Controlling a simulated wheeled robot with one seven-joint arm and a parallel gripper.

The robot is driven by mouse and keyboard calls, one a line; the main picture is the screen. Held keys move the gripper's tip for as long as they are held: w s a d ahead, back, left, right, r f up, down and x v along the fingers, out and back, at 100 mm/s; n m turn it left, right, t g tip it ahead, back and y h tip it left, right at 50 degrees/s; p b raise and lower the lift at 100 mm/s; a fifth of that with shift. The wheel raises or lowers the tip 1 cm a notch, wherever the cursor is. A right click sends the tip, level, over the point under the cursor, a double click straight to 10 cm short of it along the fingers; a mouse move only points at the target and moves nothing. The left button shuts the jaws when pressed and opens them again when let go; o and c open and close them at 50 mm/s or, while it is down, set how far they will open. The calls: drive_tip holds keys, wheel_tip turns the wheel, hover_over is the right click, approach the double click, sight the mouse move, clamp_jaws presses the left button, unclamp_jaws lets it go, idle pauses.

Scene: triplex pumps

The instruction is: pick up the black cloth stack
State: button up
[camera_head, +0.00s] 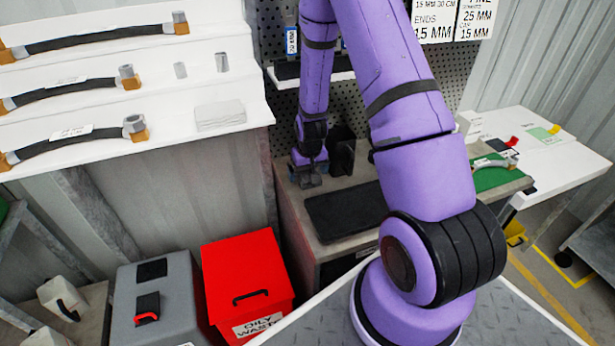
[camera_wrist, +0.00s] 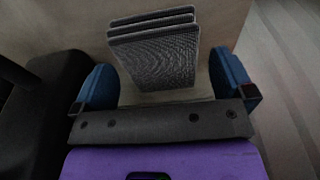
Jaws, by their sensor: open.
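The black cloth stack (camera_wrist: 155,55) shows in the wrist view as several dark, woven-textured layers on a light brown surface. It lies ahead of and between the two blue fingers of my gripper (camera_wrist: 163,78). The fingers are spread wider than the stack, with a gap visible on each side, and nothing is held. In the head view my gripper (camera_head: 308,174) is low over the left end of the workbench (camera_head: 292,208). I cannot clearly pick out the stack there; the gripper and arm crowd that spot.
A black upright holder (camera_head: 342,151) stands just right of my gripper, and a black mat (camera_head: 345,211) lies in front. A red oily waste bin (camera_head: 246,279) and grey case (camera_head: 160,300) stand left of the bench. A white stepped shelf (camera_head: 215,85) holds hoses.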

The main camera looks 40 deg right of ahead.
drive_tip(key=shift+f, duration=0.3)
drive_tip(key=c, duration=0.9)
drive_tip(key=shift+r, duration=0.1)
